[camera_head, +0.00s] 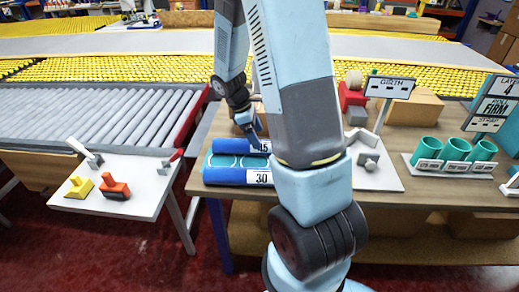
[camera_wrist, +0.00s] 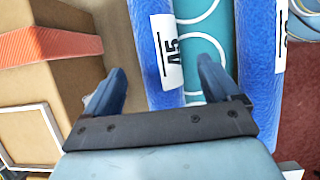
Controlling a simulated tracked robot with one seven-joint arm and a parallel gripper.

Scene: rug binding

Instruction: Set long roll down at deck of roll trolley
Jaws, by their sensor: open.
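A blue roll labelled 45 (camera_wrist: 148,35) lies along a teal piece with white circles (camera_wrist: 208,25); the roll also shows in the head view (camera_head: 225,145). A second blue roll, labelled 30 (camera_head: 225,176), lies parallel on the near side. It shows at the right in the wrist view (camera_wrist: 262,70). My gripper (camera_wrist: 158,75) is open, with one finger on each side of the 45 roll in the picture. In the head view my gripper (camera_head: 252,140) is at the far side of the rolls, partly hidden by my arm. I cannot identify a trolley deck.
Cardboard boxes (camera_wrist: 45,85) stand beside the 45 roll. A white side table (camera_head: 120,205) with red and yellow tools and a roller conveyor (camera_head: 90,115) are left.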

